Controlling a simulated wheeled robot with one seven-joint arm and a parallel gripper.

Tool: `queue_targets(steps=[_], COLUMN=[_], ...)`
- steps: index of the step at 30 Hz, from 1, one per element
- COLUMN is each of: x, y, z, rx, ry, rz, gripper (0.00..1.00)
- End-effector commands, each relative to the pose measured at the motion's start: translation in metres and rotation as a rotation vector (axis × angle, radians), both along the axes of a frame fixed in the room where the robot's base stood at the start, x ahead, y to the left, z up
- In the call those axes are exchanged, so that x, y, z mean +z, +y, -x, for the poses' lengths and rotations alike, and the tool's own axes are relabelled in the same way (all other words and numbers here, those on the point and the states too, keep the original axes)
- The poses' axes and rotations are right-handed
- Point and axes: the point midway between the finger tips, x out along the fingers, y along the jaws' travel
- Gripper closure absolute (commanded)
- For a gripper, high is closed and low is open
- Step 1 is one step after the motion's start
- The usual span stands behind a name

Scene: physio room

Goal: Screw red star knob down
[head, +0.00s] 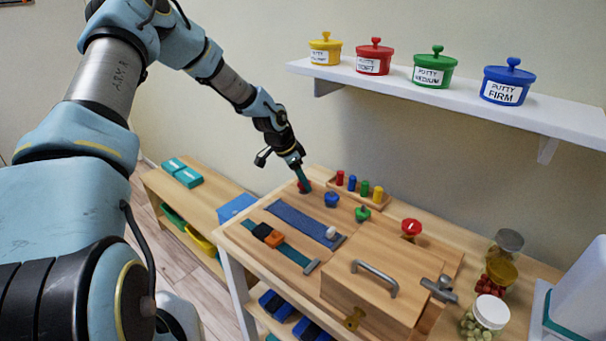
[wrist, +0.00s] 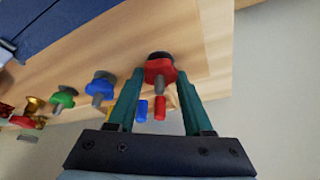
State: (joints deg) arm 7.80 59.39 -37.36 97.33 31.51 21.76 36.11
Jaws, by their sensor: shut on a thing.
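The red star knob (wrist: 161,66) sits between my fingertips in the wrist view, with a grey stem end showing at it and a dark round piece just behind it. My gripper (wrist: 160,77) is shut on it, one finger on each side. In the head view my gripper (head: 303,179) points down at the back left of the wooden board, and the red knob (head: 304,187) shows only partly below the fingers. Whether any gap is left under the knob cannot be told.
A blue knob (head: 332,200) and a green knob (head: 362,213) stand to the right. A rack with several coloured pegs (head: 352,184) is close behind. A blue strap (head: 300,222) and a wooden box with a handle (head: 374,278) lie in front. A shelf with putty pots (head: 465,94) is above.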

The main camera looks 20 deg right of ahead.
Motion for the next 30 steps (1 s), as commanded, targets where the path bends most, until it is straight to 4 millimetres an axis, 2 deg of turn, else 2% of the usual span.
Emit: queue_targets(steps=[30], x=[0.0004], y=[-0.0049], z=[-0.0076], rx=[-0.964], ry=[-0.008], rz=[0.003], gripper=[1.00])
